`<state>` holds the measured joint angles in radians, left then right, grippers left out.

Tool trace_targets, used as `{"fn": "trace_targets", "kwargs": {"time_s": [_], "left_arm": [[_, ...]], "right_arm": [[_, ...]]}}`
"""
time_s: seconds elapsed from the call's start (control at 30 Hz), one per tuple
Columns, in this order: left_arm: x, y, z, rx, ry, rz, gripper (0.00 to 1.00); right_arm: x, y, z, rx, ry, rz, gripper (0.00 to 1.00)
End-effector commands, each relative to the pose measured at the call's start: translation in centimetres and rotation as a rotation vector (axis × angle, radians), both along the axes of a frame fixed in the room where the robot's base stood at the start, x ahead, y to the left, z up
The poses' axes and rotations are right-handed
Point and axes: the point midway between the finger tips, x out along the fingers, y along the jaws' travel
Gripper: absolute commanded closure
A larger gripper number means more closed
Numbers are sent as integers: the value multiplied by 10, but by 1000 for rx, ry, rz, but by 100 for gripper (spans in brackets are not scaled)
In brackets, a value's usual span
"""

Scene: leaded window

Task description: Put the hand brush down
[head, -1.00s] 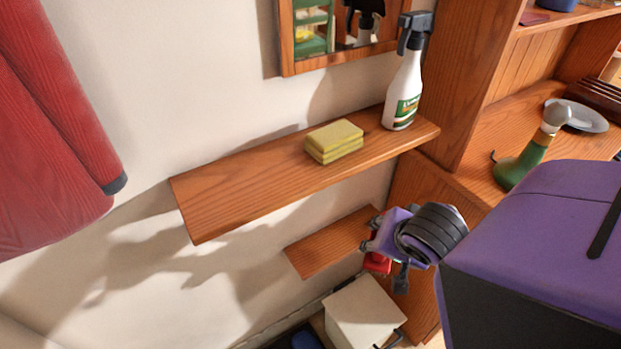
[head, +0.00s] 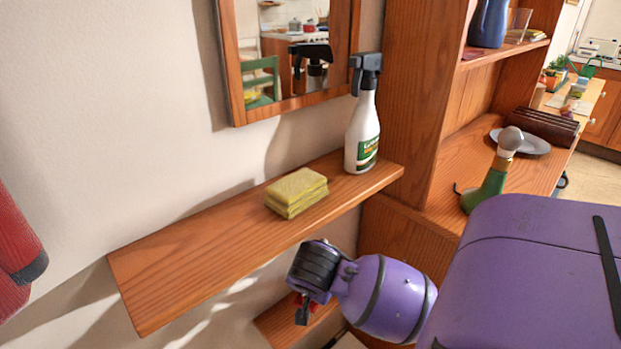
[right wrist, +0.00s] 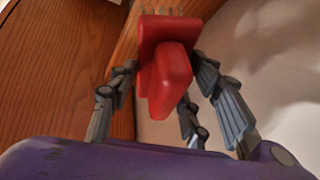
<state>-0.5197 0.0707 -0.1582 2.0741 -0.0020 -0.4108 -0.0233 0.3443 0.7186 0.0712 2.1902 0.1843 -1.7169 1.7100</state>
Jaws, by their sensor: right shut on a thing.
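The red hand brush (right wrist: 165,65) is between the fingers of my right gripper (right wrist: 165,95) in the right wrist view. The fingers are shut on its handle, and a few pale bristle tips show at its far end against wood. In the head view my right gripper (head: 304,308) is low, below the upper shelf and by the small lower shelf (head: 272,322). Only a sliver of red shows there. I cannot tell whether the bristles touch the lower shelf.
The upper wooden shelf (head: 170,262) holds a yellow sponge (head: 297,192) and a spray bottle (head: 363,125), with its left part bare. A framed mirror (head: 240,70) hangs above.

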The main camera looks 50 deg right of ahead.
Motion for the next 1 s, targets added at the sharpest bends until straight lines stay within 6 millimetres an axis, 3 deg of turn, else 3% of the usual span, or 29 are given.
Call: {"fn": "trace_targets", "kwargs": {"time_s": [0.17, 0.4, 0.77, 0.8, 0.93, 1.0], "left_arm": [[3, -1, -1, -1, -6, -2, 55], [-1, -1, -8, -2, 5, -2, 55], [0, -2, -5, -3, 1, -2, 55], [0, -2, -5, -2, 1, -2, 55], [-1, -2, -5, -2, 1, -2, 55], [-1, -2, -5, -2, 2, -2, 55]], "right_arm": [[7, 2, -9, -1, 0, 1, 76], [9, 3, -42, -2, 1, 1, 76], [10, 4, -44, 0, -2, 1, 76], [10, 4, -45, 0, -2, 2, 53], [10, 4, -45, 0, -1, 3, 36], [10, 4, -45, 0, -1, 3, 36]]}}
